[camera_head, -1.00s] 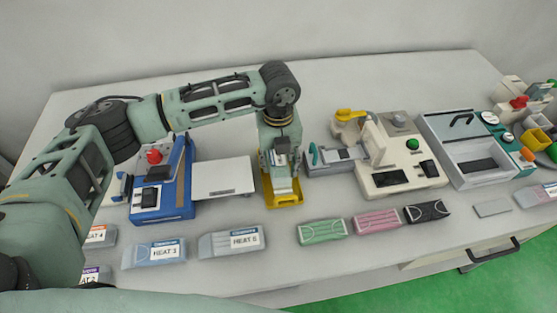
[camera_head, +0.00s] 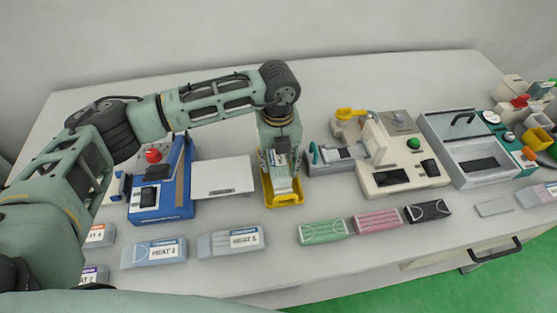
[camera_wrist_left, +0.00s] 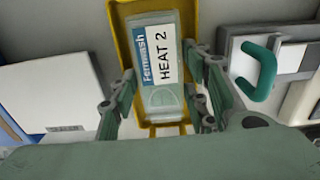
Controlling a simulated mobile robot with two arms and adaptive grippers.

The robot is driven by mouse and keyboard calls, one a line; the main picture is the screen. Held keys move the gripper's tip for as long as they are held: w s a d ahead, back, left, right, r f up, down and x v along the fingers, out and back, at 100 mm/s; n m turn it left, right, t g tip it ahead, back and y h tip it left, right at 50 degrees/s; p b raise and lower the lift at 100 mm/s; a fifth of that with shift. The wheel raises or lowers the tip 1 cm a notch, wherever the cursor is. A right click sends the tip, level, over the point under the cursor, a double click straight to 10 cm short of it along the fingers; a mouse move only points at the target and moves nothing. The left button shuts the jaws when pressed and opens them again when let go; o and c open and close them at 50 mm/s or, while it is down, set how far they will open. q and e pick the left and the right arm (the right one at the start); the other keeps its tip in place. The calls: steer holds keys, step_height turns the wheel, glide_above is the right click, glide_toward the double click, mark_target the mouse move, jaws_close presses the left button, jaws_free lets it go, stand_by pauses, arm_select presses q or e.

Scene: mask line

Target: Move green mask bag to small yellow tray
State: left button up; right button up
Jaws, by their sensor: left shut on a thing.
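A clear bag with a white-and-blue label reading HEAT 2 (camera_wrist_left: 160,72) is between the fingers of my left gripper (camera_wrist_left: 165,95), which is shut on it. Its contents look pale grey-green. The small yellow tray (camera_wrist_left: 127,50) lies directly around and beneath the bag in the left wrist view. In the head view, my left gripper (camera_head: 281,165) points down over the yellow tray (camera_head: 285,204), and the bag is partly hidden by the fingers. I cannot tell whether the bag touches the tray floor. My right gripper is not in view.
A white plate and blue machine (camera_head: 160,190) stand left of the tray; a grey clamp device (camera_head: 330,165) and cream machine (camera_head: 400,165) stand right. Green (camera_head: 323,231), pink (camera_head: 378,222) and black (camera_head: 427,211) packs lie in front, with HEAT bags (camera_head: 231,241) at the front left.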

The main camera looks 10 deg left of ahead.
arm_select(q)
steer(key=o, duration=1.1)
steer(key=shift+r, duration=0.15)
steer(key=shift+r+p, duration=0.55)
steer(key=shift+r, duration=0.35)
steer(key=shift+r+p, duration=1.55)
steer(key=shift+r, duration=1.45)
